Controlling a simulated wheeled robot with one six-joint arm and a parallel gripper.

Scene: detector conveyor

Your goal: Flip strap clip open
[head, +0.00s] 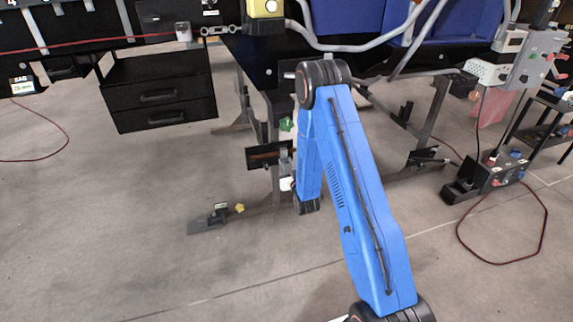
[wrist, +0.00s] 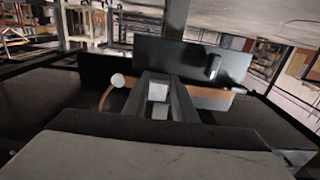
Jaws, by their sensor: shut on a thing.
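In the wrist view, my gripper (wrist: 159,88) reaches forward with its two dark fingers close together around a small pale block, which appears to be part of the strap clip (wrist: 158,91). An orange-brown strap (wrist: 207,98) runs crosswise behind the fingers, in front of an upright black plate (wrist: 188,62). A white round knob (wrist: 118,80) is just left of the fingers. In the head view, the black plate with its brown strap (head: 264,156) is on the stand left of my blue arm. My gripper is mostly hidden there, and whether the clip is open cannot be told.
A black metal stand (head: 275,182) with legs surrounds the clip area. A black drawer unit (head: 160,97) hangs at the left. Blue bins (head: 354,16) and grey tubes are above. A control box (head: 488,180) with a red cable is at the right.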

